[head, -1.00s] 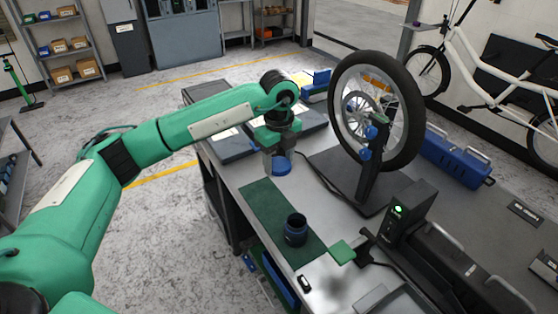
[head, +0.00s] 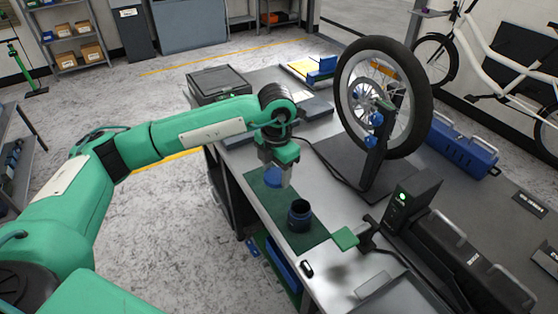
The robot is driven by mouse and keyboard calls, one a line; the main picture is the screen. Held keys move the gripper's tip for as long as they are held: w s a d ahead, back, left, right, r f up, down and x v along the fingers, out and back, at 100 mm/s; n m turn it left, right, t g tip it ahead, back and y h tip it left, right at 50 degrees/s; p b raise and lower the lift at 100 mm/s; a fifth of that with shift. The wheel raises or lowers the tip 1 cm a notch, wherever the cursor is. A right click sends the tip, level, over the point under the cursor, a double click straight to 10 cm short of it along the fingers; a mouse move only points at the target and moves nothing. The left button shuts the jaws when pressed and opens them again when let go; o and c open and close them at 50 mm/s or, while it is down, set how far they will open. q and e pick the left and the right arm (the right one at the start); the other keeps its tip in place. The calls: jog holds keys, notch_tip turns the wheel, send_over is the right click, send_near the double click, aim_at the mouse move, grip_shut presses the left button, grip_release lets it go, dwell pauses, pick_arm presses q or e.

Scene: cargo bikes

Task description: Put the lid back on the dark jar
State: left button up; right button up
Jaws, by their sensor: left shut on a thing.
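The dark jar (head: 299,217) stands upright and open on the green mat (head: 270,196) on the workbench. My left gripper (head: 278,174) is above the mat, up and to the left of the jar in the head view. Part of the lid is hidden behind a gripper finger. My right gripper is not in view.
A wheel (head: 385,98) on a dark stand is behind and right of the jar. A black device with a green light (head: 403,205) and a green pad (head: 344,238) are to its right. A dark case (head: 219,84) lies at the bench's far left.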

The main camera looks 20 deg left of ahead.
pick_arm(q)
jog(key=m, duration=0.1)
jog(key=s+m, duration=0.1)
jog(key=m, duration=0.1)
jog(key=shift+s+f+m, duration=0.15)
jog(key=shift+f+m, duration=0.15)
jog(key=shift+f, duration=0.1)
jog(key=s+f+m, duration=0.2)
jog(key=s+m, duration=0.3)
jog(key=m, duration=0.8)
jog(key=s+f+m, duration=0.2)
jog(key=s+m, duration=0.3)
jog(key=m, duration=0.9)
jog(key=shift+d, duration=0.2)
